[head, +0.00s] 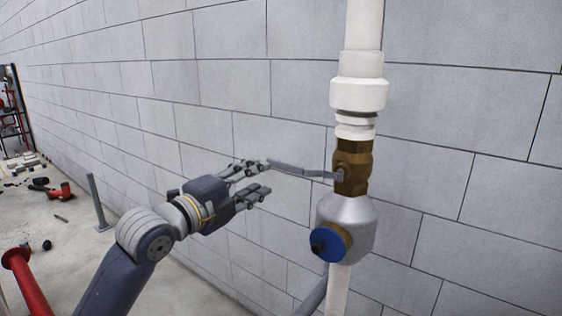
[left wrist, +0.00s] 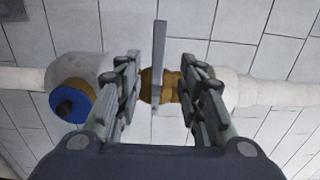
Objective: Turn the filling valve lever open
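The filling valve lever (head: 300,170) is a grey, slightly bent bar. It sticks out to the left, roughly level, from the brass valve (head: 353,168) on the white vertical pipe. My left gripper (head: 265,178) is open, with its fingertips by the lever's free end. In the left wrist view the lever (left wrist: 158,55) appears between the two spread fingers, with a gap on both sides. The brass valve (left wrist: 172,88) shows behind it. The left gripper seems to hold nothing; depth between fingers and lever is hard to judge. My right gripper is not in view.
Below the valve is a silver fitting (head: 347,222) with a blue round cap (head: 327,245). A grey block wall (head: 220,60) stands close behind. At the left are a red pipe (head: 25,280), a grey post (head: 97,202) and loose tools on the floor.

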